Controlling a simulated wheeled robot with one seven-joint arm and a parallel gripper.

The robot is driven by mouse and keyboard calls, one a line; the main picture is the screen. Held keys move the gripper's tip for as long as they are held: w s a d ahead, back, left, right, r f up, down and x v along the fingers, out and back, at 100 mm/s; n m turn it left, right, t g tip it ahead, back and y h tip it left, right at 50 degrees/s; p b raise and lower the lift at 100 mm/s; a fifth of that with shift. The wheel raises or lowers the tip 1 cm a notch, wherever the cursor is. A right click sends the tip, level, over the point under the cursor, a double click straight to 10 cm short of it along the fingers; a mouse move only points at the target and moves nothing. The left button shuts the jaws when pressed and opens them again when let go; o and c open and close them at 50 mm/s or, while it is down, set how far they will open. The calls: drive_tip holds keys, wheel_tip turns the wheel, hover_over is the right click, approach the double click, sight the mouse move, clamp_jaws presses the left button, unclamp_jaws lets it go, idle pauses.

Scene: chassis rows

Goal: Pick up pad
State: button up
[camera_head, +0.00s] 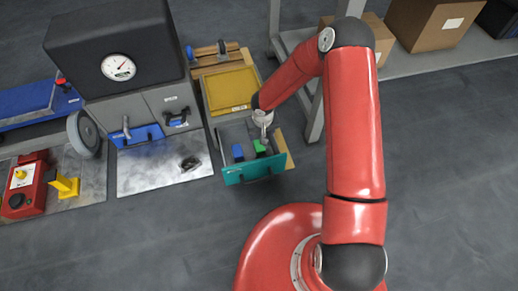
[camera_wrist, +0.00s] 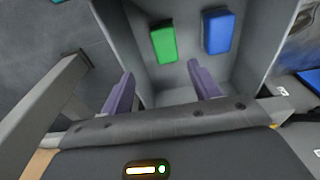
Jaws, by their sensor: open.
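A green pad-like block (camera_wrist: 164,44) and a blue one (camera_wrist: 217,31) lie apart on the floor of an open grey drawer (camera_wrist: 187,72) in the wrist view. In the head view the green block (camera_head: 259,147) and the blue block (camera_head: 237,152) show inside the drawer with its teal front (camera_head: 254,171). I cannot tell which block is the pad. My gripper (camera_wrist: 160,72) is open, its two purple fingers spread and nothing between them. It is over the drawer, on the near side of the green block in the wrist view; the blue block is further right.
The drawer walls stand close around the fingers. A yellow tray (camera_head: 229,89) is behind the drawer. A grey metal post (camera_head: 314,115) stands to its right. A grey machine with a gauge (camera_head: 118,67) is at the left. The floor in front is clear.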

sight(259, 145)
drive_tip(key=f, duration=0.6)
drive_tip(key=a+f+b, duration=0.1)
drive_tip(key=f, duration=0.2)
drive_tip(key=shift+w+f, duration=0.2)
drive_tip(key=shift+w, duration=0.05)
drive_tip(key=c, duration=1.1)
drive_tip(key=shift+r, duration=0.15)
wheel_tip(259, 145, up, 20)
drive_tip(key=p, duration=0.3)
